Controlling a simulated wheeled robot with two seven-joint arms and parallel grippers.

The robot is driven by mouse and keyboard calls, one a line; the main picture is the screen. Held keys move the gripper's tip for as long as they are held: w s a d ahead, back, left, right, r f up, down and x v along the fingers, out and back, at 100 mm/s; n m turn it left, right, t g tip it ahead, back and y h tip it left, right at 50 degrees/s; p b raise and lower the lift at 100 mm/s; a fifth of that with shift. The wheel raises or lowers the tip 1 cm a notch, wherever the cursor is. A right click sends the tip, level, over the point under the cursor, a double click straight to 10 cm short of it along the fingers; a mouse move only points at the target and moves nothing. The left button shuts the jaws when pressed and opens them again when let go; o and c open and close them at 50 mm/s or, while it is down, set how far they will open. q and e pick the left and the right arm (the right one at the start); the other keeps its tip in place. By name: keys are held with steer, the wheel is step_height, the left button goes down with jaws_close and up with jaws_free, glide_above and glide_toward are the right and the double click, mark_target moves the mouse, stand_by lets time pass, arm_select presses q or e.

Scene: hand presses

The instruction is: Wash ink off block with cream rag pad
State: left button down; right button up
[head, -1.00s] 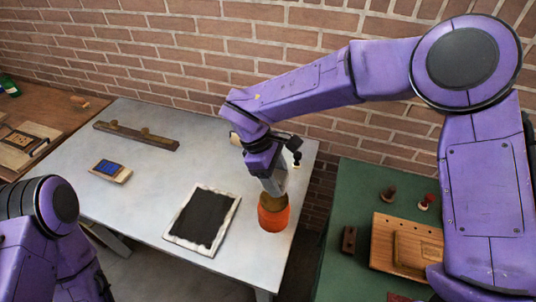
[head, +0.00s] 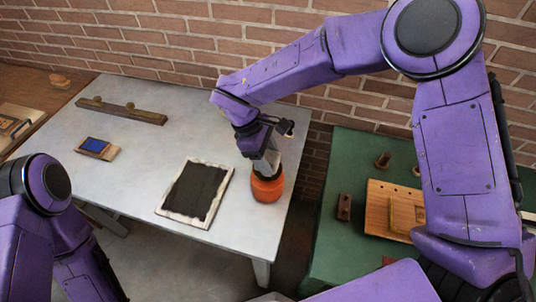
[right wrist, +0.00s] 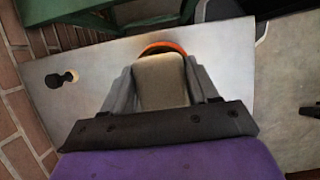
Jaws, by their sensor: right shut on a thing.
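The block (head: 97,148) is a small pale wooden piece with a blue inked face. It lies flat on the grey table's left part in the head view. My right gripper (head: 268,165) is at the orange tub (head: 267,189) on the table's right side, pointing down. It is shut on a beige pad, seen between its fingers in the right wrist view (right wrist: 160,82). The orange rim (right wrist: 163,46) shows just beyond the pad. The pad's lower end is hidden, seemingly inside the tub. Only my left arm's links show at lower left; its gripper is out of view.
A black slab with a pale ragged border (head: 197,191) lies left of the tub. A small dark knobbed thing (right wrist: 62,78) stands near the tub. A green table (head: 318,245) holds wooden boards and small pieces.

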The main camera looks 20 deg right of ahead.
mark_target(276, 158)
steer(key=shift+w, duration=0.15)
steer(key=shift+f+b, duration=0.55)
steer(key=shift+b, duration=0.05)
stand_by(0.6)
steer(key=shift+b, duration=0.35)
stand_by(1.4)
step_height(276, 158, up, 2)
steer(key=shift+r+p, duration=0.1)
steer(key=shift+p, duration=0.55)
steer(key=shift+r+p, duration=1.05)
steer(key=shift+r, duration=1.4)
steer(key=shift+f, duration=0.1)
